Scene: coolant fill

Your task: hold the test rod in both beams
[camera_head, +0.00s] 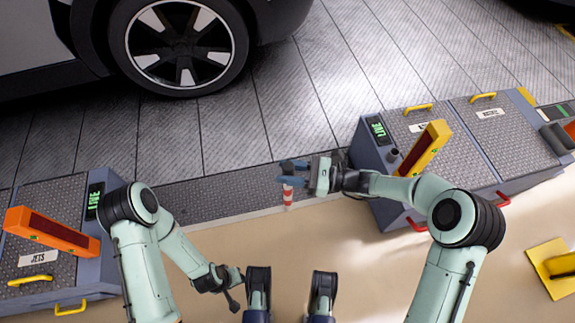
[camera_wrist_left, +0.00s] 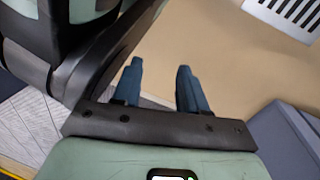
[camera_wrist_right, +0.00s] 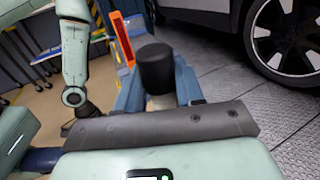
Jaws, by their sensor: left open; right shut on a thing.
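The test rod (camera_head: 288,194) has a red and white striped lower part in the head view. My right gripper (camera_head: 284,174) is shut on its upper part and holds it roughly upright between the two boxes. In the right wrist view the rod's black end (camera_wrist_right: 156,69) shows between the fingers. An orange beam bar (camera_head: 52,231) is on the left box and a yellow beam bar (camera_head: 426,149) is on the right box. The rod is apart from both bars. My left gripper (camera_wrist_left: 160,67) is open and empty in the left wrist view, over tan floor.
A car wheel (camera_head: 180,45) stands behind the boxes. The left box (camera_head: 35,190) and right box (camera_head: 385,210) carry green displays and yellow handles. Plated floor (camera_head: 235,145) lies clear between them. A yellow-edged object (camera_head: 550,268) is at the lower right.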

